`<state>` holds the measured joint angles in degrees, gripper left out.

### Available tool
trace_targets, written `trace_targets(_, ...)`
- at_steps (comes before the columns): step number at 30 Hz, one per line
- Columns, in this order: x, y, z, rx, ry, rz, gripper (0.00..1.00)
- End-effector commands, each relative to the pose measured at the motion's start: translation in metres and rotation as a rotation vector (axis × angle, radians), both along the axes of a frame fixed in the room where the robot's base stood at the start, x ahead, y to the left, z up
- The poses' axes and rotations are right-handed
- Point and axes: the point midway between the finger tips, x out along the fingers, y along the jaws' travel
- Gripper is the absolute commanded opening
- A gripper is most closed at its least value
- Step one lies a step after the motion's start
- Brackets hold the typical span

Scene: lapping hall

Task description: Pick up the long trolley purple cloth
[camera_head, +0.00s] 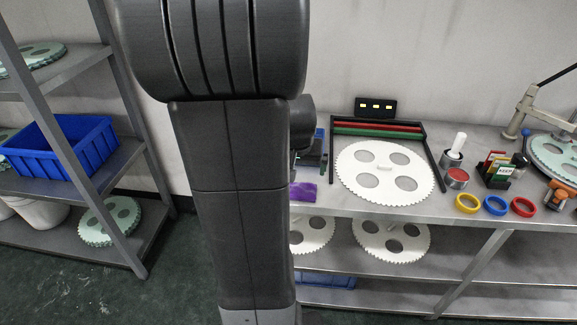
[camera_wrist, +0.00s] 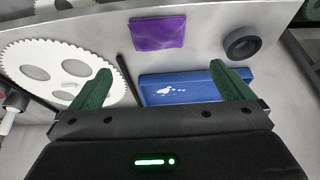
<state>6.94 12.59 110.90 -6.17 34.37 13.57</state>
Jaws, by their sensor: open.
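The purple cloth (camera_head: 303,192) lies flat near the front edge of the metal trolley top (camera_head: 362,203), partly hidden behind my arm in the head view. In the wrist view the purple cloth (camera_wrist: 158,33) is a small, slightly uneven square at the top middle. My gripper (camera_wrist: 158,85) shows in the wrist view with its two green fingers wide apart and nothing between them. The cloth lies beyond the fingertips, apart from them. In the head view my gripper is mostly hidden behind my arm.
A blue box (camera_wrist: 190,86) lies between and below the fingers. A black ring (camera_wrist: 242,43) is right of the cloth. A white toothed disc (camera_head: 385,172) and a thin black bar (camera_wrist: 128,80) are on its other side. Colored rings (camera_head: 495,205) sit farther right.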

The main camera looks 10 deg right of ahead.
Motion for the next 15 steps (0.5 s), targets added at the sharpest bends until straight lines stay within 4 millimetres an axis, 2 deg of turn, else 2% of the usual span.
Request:
trace_targets(9,0.017,-0.006,-0.048,0.0,0.005,0.0,1.0)
trace_targets(15,0.027,-0.008,-0.07,0.0,0.003,0.0,1.0)
